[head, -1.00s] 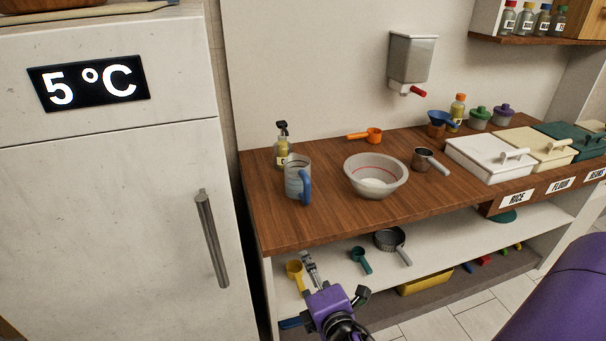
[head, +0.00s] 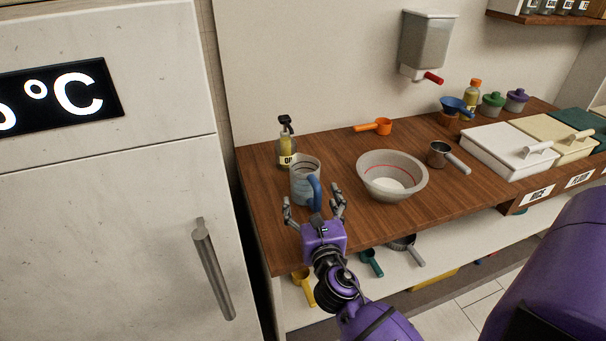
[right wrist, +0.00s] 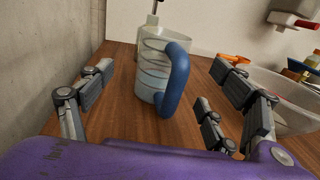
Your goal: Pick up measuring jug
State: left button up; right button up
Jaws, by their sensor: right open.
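The measuring jug (head: 303,183) is clear with a blue handle and stands upright on the wooden counter near its left end. My right gripper (head: 315,207) is open and empty just in front of the jug, with its fingers spread to either side. In the right wrist view the jug (right wrist: 152,70) stands beyond and between the open fingers (right wrist: 160,100), its blue handle turned toward me. I see no contact between fingers and jug. My left gripper is not in view.
An oil bottle (head: 287,146) stands just behind the jug. A grey bowl (head: 408,185) with white contents is to its right, with a metal measuring cup (head: 440,154) beyond. An orange scoop (head: 380,126) lies behind. The fridge (head: 110,220) is close on the left.

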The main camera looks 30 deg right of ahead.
aim_at(307, 183)
jog(key=shift+r+x, duration=0.25)
jog(key=shift+x, duration=0.9)
jog(key=x, duration=0.3)
jog(key=shift+w+d+f, duration=0.2)
jog(key=shift+w+d, duration=0.3)
jog(key=shift+w, duration=0.25)
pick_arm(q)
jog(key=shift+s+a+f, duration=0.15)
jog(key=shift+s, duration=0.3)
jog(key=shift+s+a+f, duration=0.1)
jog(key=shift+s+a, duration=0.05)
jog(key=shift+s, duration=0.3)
pick_arm(e)
jog(key=c, duration=1.6)
